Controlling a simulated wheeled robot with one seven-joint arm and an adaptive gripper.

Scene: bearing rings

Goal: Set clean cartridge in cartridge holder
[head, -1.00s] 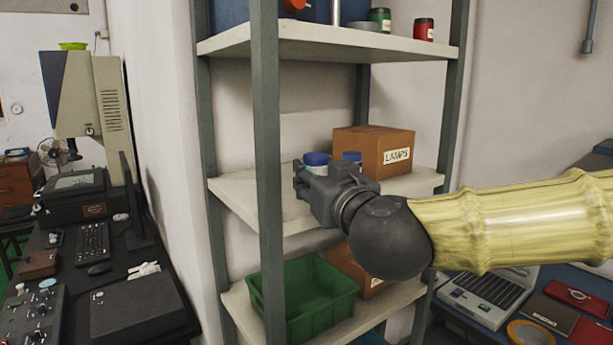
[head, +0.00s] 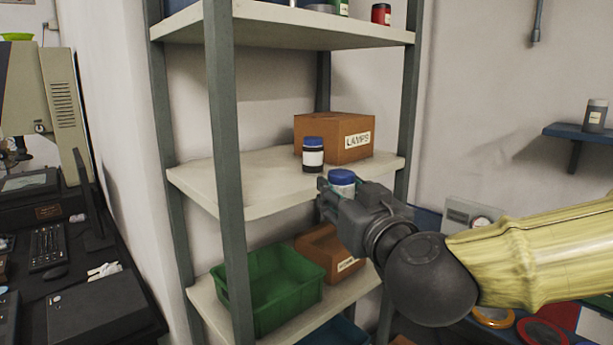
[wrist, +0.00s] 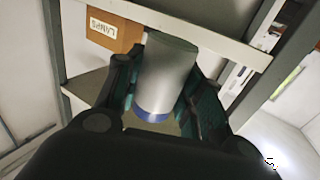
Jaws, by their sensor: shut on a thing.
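My gripper (head: 340,200) is shut on a pale grey cylinder with a blue cap (head: 342,179), which I take to be the clean cartridge. The gripper holds it in front of the middle shelf's edge. In the wrist view the cylinder (wrist: 165,75) sits between both fingers, its blue band towards the palm. In the head view the fingers and wrist hide most of its body. A second blue-capped container (head: 313,157), dark with a white label, stands upright on the shelf. I cannot make out a cartridge holder in these frames.
The grey-posted rack's middle shelf (head: 235,190) also bears a box marked LAMPS (head: 350,140). A green bin (head: 270,290) is on the shelf below. A small blue wall shelf (head: 575,133) with a grey bottle (head: 597,115) is at the right. The middle shelf's left part is bare.

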